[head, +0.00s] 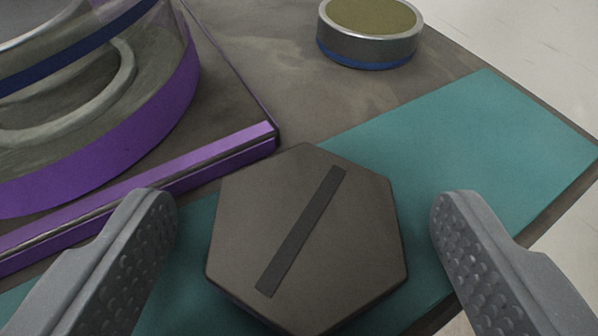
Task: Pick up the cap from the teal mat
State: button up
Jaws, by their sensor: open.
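A dark brown-grey hexagonal cap (340,249) with a darker diagonal bar across its top sits at the lower middle of the head view, over the teal mat (480,150). My gripper (305,215) is open, with one grey finger to the left of the cap and the other to its right. A gap shows between each finger and the cap. The fingers' inner faces are dimpled. The cap's lower side is mostly hidden under its top.
A purple-edged tray or base (220,160) with a large purple and clear round vessel (170,120) stands close on the left. A metal cylinder (367,47) with an olive top and blue lower band stands at the back. The table edge runs along the right.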

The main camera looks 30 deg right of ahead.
jog(key=c, duration=1.3)
jog(key=shift+o, duration=0.2)
jog(key=shift+r, duration=0.1)
